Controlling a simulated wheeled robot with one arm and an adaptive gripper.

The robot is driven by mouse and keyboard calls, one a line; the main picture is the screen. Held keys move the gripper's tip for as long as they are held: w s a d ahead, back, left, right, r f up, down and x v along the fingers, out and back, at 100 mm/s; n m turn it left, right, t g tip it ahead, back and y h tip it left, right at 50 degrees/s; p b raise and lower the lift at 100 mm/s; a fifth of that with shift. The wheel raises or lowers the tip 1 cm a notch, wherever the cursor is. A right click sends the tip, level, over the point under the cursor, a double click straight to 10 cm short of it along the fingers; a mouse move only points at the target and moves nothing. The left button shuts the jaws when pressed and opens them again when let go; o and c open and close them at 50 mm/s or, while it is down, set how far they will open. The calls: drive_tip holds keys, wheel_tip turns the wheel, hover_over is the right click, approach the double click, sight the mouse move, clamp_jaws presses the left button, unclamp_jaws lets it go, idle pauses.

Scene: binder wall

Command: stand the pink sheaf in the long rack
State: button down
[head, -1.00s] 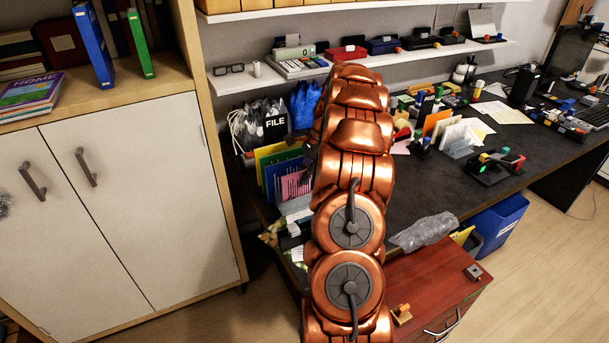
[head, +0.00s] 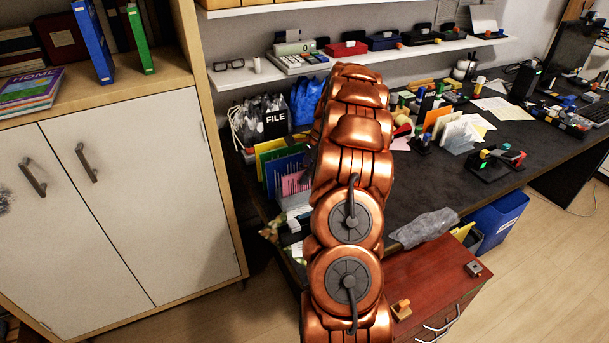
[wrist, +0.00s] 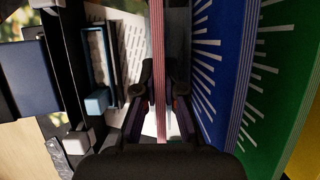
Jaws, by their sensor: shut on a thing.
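The pink sheaf (wrist: 158,40) stands on edge between the two fingers of my gripper (wrist: 162,98) in the wrist view, and the fingers are shut on it. In the head view the pink sheaf (head: 292,187) shows just left of my arm, in front of the blue sheaf (head: 282,168). In the wrist view a blue sheaf (wrist: 222,60), a green sheaf (wrist: 275,75) and a yellow sheaf (wrist: 308,150) stand upright to its right, the blue one close by. My arm hides most of the gripper in the head view. I cannot make out the long rack's base or whether the pink sheaf touches it.
Left of the gripper in the wrist view are a dark holder (wrist: 98,60) and a printed white sheet (wrist: 132,45). A black FILE box (head: 276,124) stands behind the sheaves. A tall cabinet (head: 120,190) flanks the desk (head: 420,190); its middle front is fairly clear.

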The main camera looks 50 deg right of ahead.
drive_tip(key=shift+f, duration=0.35)
drive_tip(key=c, duration=1.2)
unclamp_jaws()
drive_tip(key=v, duration=1.2)
drive_tip(key=shift+a, duration=0.1)
